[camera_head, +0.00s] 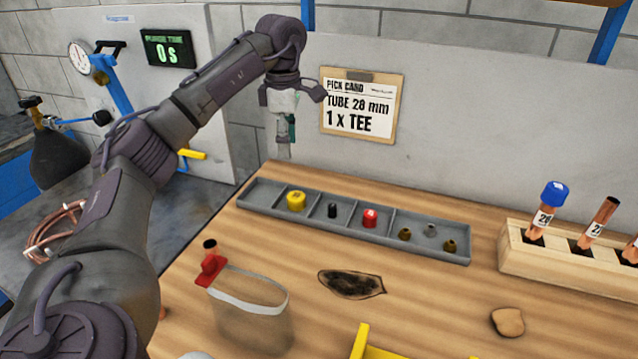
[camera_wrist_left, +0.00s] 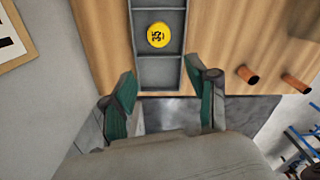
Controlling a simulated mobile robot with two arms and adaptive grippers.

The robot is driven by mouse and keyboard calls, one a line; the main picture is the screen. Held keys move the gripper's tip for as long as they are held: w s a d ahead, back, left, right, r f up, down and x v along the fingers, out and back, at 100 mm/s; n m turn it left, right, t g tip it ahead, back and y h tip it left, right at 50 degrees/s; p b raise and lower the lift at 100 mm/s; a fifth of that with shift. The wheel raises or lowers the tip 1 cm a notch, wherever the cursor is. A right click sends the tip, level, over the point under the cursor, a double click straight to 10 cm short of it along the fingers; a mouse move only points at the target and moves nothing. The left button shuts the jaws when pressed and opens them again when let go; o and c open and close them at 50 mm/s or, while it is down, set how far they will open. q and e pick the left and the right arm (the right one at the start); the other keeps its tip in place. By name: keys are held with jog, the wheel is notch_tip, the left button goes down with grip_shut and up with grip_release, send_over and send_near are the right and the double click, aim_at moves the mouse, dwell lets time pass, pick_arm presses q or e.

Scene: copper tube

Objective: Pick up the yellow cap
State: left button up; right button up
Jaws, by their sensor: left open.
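The yellow cap (camera_head: 296,201) lies in a compartment near the left end of the grey divided tray (camera_head: 455,259) on the wooden bench. In the left wrist view the yellow cap (camera_wrist_left: 158,35) shows its round top marked 35, with tray dividers on either side. My left gripper (camera_head: 284,152) hangs above and behind the tray's left end, pointing down. In the wrist view my left gripper (camera_wrist_left: 165,95) has its two green-padded fingers apart with nothing between them, and the cap lies beyond the fingertips. My right gripper is not in view.
The tray also holds a black cap (camera_head: 332,211), a red cap (camera_head: 370,217) and small brass fittings (camera_head: 405,234). A wooden rack (camera_head: 515,262) with copper tubes stands at the right. A clear-sided container (camera_head: 250,310) stands in front. A pick card (camera_head: 361,106) is on the wall behind.

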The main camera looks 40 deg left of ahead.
pick_arm(q)
send_over(295, 196)
jog(key=a, duration=0.1)
notch_tip(295, 196, down, 8)
jog(key=shift+s, duration=0.15)
jog(key=shift+d+f, duration=0.15)
jog(key=shift+f, duration=0.35)
jog(key=f, duration=0.4)
jog(key=shift+d+f, duration=0.3)
jog(key=c, duration=0.5)
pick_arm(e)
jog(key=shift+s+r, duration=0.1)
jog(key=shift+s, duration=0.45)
